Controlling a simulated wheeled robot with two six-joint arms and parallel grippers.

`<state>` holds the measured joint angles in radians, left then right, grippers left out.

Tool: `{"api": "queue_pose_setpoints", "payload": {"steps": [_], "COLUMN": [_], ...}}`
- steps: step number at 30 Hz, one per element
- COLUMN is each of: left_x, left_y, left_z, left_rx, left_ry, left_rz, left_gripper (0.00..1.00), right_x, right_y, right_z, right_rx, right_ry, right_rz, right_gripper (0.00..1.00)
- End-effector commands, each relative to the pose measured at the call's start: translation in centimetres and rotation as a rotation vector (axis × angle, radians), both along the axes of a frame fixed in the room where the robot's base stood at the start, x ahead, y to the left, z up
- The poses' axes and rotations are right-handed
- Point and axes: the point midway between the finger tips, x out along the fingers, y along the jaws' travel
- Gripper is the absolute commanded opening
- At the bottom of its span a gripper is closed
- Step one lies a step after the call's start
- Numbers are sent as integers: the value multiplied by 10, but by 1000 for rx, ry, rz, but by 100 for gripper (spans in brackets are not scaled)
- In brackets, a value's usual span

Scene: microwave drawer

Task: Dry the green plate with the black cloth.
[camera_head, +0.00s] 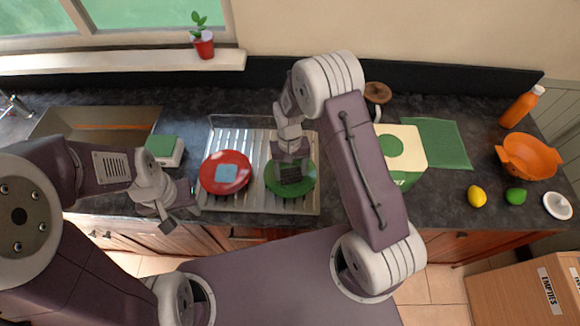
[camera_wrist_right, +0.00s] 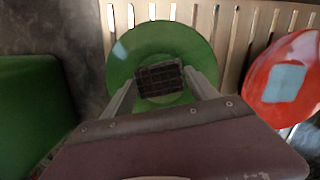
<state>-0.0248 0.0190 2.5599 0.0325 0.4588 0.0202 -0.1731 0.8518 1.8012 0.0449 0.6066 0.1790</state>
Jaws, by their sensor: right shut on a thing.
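The green plate (camera_head: 302,189) lies on the metal draining rack (camera_head: 245,136), right of the red plate (camera_head: 215,185). It also shows in the right wrist view (camera_wrist_right: 150,38), with a pale patch on its rim. The black cloth (camera_head: 288,175), a dark checked square, is over the plate's middle; it also shows in the right wrist view (camera_wrist_right: 160,84). My right gripper (camera_head: 290,158) is shut on the cloth from above, its fingers on either side. Whether the cloth touches the plate is hard to tell. My left gripper (camera_head: 181,217) is open and empty, left of the rack near the counter's front edge.
A blue square (camera_head: 226,173) lies on the red plate. A green-topped sponge (camera_head: 161,146) and the sink (camera_head: 95,121) are at left. A green and cream box (camera_head: 405,145) stands close right of my right arm. A green mat (camera_head: 437,143), orange colander (camera_head: 528,157) and lemon (camera_head: 477,196) are further right.

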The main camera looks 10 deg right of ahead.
Motion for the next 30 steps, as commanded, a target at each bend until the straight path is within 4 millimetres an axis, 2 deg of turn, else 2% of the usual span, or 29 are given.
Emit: {"api": "queue_pose_setpoints", "payload": {"steps": [17,30], "left_x": [0,0], "left_y": [0,0], "left_z": [3,48], "left_rx": [0,0], "left_ry": [0,0], "left_rz": [0,0], "left_gripper": [36,36], "right_x": [9,9], "right_y": [0,0], "right_z": [2,55], "right_rx": [0,0], "right_ry": [-2,-2], "right_rz": [0,0], "right_gripper": [35,35]}}
